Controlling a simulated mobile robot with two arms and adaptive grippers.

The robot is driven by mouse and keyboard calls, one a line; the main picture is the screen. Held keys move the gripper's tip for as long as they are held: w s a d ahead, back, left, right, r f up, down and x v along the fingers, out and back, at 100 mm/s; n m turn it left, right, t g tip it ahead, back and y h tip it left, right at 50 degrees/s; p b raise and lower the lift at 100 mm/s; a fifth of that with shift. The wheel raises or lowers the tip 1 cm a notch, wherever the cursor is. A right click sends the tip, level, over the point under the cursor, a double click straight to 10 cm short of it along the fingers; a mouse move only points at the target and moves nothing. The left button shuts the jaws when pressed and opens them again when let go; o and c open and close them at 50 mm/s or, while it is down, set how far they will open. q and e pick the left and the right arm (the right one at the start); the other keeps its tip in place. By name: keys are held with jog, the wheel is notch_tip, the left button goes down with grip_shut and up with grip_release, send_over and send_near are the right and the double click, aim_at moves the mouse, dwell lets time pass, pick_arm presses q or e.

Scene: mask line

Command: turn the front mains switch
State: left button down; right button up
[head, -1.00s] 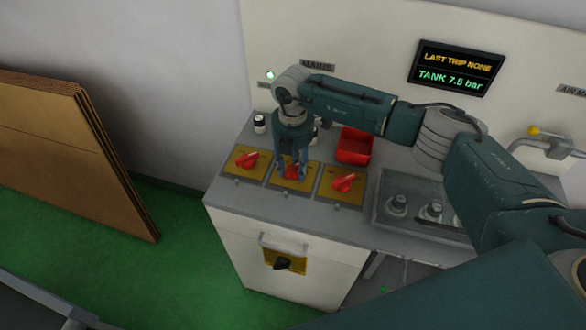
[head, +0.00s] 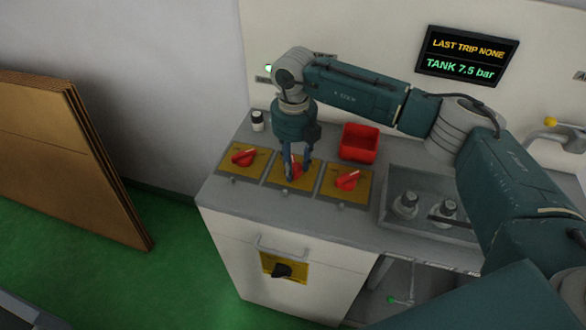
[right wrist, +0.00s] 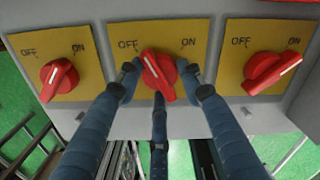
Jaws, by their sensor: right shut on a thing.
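Three red rotary switches on yellow plates stand in a row on the grey cabinet top: left (head: 243,155), middle (right wrist: 158,76) and right (head: 346,180). In the right wrist view each plate reads OFF and ON. The left (right wrist: 59,80) and right (right wrist: 272,72) handles point toward ON; the middle handle's white mark points up-left toward OFF. My right gripper (head: 297,170) is shut on the middle red switch, its fingers around the knob in the right wrist view (right wrist: 160,84). A black switch (head: 281,270) on a yellow plate sits on the cabinet's front face. My left gripper is out of view.
A grey tray (head: 425,222) with metal parts lies to the right. A handle (head: 281,246) sits above the black switch. Brown boards (head: 65,160) lean at the left.

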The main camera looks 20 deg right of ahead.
aim_at(296, 166)
jog(key=n, duration=0.1)
jog(key=n+b, duration=0.2)
jog(key=shift+s+d+f+n, duration=0.1)
jog(key=shift+s+f+n, duration=0.2)
jog(key=shift+s, duration=0.05)
dwell(0.4)
jog(key=o, duration=1.1)
jog(key=shift+d, duration=0.1)
jog(key=shift+r, duration=0.2)
jog(key=shift+w+r, duration=0.1)
jog(key=shift+r, duration=0.15)
notch_tip(296, 166, up, 12)
jog(key=shift+f, duration=0.25)
